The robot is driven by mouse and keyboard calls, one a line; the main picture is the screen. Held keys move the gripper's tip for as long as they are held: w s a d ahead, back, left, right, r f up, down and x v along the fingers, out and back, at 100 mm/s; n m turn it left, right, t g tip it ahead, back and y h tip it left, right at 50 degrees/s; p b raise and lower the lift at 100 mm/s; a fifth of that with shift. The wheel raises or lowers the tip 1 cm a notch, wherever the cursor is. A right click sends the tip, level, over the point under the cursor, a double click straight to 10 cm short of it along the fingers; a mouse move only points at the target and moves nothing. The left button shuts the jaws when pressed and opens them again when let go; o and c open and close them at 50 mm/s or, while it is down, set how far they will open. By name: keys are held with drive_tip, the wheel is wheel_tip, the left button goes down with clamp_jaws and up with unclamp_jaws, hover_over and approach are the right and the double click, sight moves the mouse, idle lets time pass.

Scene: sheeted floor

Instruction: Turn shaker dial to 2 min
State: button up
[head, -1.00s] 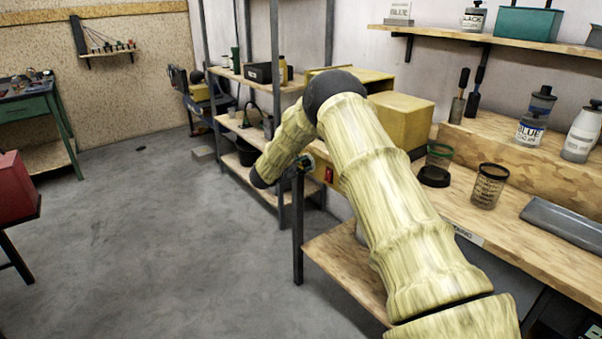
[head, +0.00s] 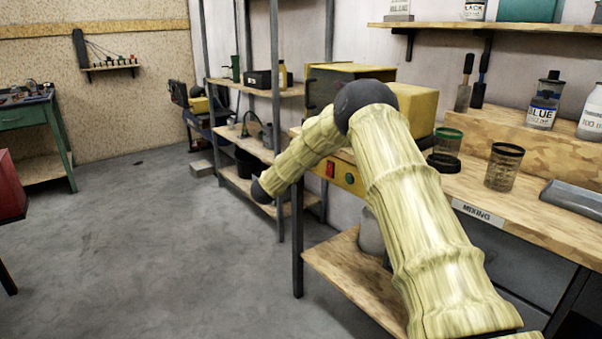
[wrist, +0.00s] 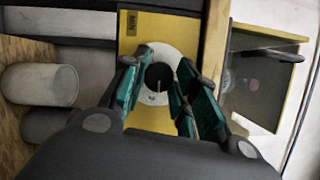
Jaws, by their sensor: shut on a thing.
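The shaker is a yellow machine (head: 420,107) on the bench in the head view, partly hidden by my arm. Its front panel (head: 347,176) carries a red and a green button. In the wrist view a yellow panel (wrist: 187,27) bears a round white scale (wrist: 152,52) and a "MIN" label. The black dial knob (wrist: 159,76) sits at the scale's middle, a pale mark on its lower side. My gripper (wrist: 160,83) has its green fingers on both sides of the knob, shut on it. The scale's figures are too small to read. The head view hides my gripper.
Jars and a bottle stand on the wooden bench (head: 470,186) to the right. Rack shelves (head: 262,152) with a black bucket stand behind my arm. Pale cylinders (wrist: 40,84) lie at left in the wrist view.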

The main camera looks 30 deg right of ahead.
drive_tip(key=shift+f+m+h+b, duration=0.3)
drive_tip(key=shift+m+h+b, duration=0.1)
drive_tip(key=shift+m+b, duration=0.75)
drive_tip(key=o, duration=1)
drive_tip(key=shift+r, duration=0.1)
drive_tip(key=shift+r, duration=0.1)
drive_tip(key=v, duration=1.2)
